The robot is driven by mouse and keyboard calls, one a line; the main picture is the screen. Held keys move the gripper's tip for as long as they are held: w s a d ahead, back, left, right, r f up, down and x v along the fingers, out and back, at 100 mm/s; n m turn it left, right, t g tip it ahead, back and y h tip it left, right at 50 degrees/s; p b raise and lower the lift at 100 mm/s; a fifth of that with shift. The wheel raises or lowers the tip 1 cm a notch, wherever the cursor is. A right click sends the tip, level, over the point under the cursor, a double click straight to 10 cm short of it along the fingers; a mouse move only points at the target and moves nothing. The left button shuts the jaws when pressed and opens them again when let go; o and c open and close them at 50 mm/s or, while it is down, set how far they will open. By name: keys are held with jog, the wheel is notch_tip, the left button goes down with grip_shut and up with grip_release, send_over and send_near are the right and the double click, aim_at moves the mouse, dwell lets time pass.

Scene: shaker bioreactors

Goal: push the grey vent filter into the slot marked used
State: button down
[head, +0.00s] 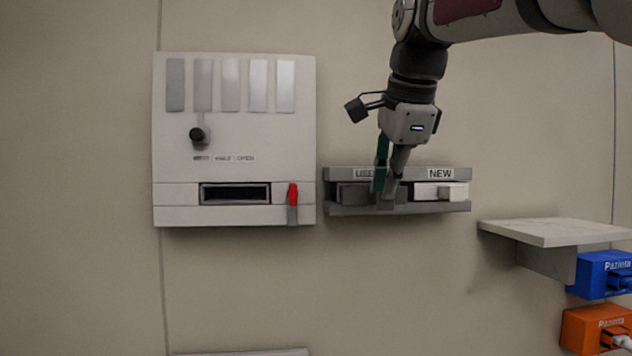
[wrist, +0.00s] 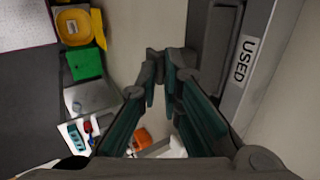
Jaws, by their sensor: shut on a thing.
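The rack (head: 345,172) on the wall has a left slot marked USED and a right slot marked NEW. The grey vent filter (head: 354,195) shows as a dark grey block at the USED slot, left of my fingers. My gripper (head: 385,188) points down in front of the USED slot and is shut on the filter's handle area, which the fingers mostly hide. How deep the filter sits cannot be told. In the wrist view my gripper's fingers (wrist: 163,70) converge beside the rack's USED label (wrist: 243,58).
A white filter (head: 430,191) sits in the NEW slot. Left of the rack is a white panel (head: 240,125) with an empty dark opening (head: 235,194), a red lever (head: 293,195) and a black knob (head: 197,134). A shelf (head: 550,231) and blue box (head: 602,274) are at right.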

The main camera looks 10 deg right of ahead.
jog(key=shift+s, duration=0.9)
jog(key=shift+s, duration=0.35)
jog(key=shift+s, duration=0.3)
jog(key=s, duration=0.2)
jog(key=shift+s, duration=0.4)
dwell(0.5)
jog(key=w+g+b, duration=0.1)
jog(key=w+r+g+b, duration=0.1)
jog(key=w+g, duration=0.1)
jog(key=shift+w, duration=0.2)
dwell(0.9)
